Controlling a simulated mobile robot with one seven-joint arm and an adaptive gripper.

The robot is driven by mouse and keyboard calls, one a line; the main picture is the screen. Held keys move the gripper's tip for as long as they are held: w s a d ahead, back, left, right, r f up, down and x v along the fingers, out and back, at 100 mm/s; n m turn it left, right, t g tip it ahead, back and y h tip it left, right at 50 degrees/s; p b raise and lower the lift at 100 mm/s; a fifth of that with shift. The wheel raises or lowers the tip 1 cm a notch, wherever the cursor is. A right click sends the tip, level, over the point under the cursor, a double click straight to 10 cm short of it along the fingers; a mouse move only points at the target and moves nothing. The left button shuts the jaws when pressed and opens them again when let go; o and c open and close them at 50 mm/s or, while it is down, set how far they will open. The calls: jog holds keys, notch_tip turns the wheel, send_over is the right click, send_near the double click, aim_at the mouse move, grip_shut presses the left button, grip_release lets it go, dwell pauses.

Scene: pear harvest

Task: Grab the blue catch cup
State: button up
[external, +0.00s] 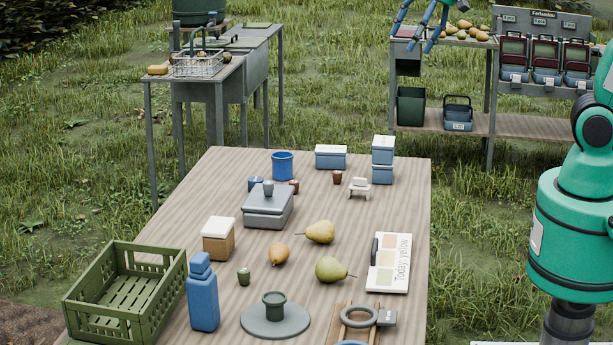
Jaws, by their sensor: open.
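A blue cup (282,165) stands upright near the far edge of the wooden table (345,225); its top is open. Another blue rounded edge (352,343) shows at the bottom of the picture by a wooden stand; most of it is cut off, so I cannot tell what it is. My gripper (412,40) hangs at the top of the picture with its fingers apart, open and empty. It appears to the right of the blue cup and apart from it. Its upper part is out of frame.
A grey scale (268,207), small blue boxes (331,157) and a small white stand (359,188) are near the cup. Pears (331,269), a blue bottle (202,295) and a green crate (128,306) are closer.

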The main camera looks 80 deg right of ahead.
jog(key=w+d+f+p, duration=0.1)
jog(key=w+d+f, duration=0.4)
jog(key=w+d, duration=0.5)
jog(key=w+d+f+p, duration=0.1)
jog(key=w+d+f, duration=0.4)
jog(key=w, duration=0.9)
jog(key=w+d+f, duration=0.5)
jog(key=d+f, duration=0.6)
jog(key=f, duration=0.1)
jog(key=w+d+f+p, duration=0.1)
jog(key=w+d+f, duration=0.5)
jog(key=d+f, duration=0.6)
jog(key=shift+w+d+f+g, duration=0.2)
jog(key=shift+f+g, duration=0.1)
jog(key=shift+f, duration=0.25)
send_near(282, 166)
jog(key=w+d+f, duration=0.1)
jog(key=w+d, duration=0.1)
jog(key=d, duration=0.1)
jog(key=shift+w+f, duration=0.15)
jog(key=shift+f, duration=0.5)
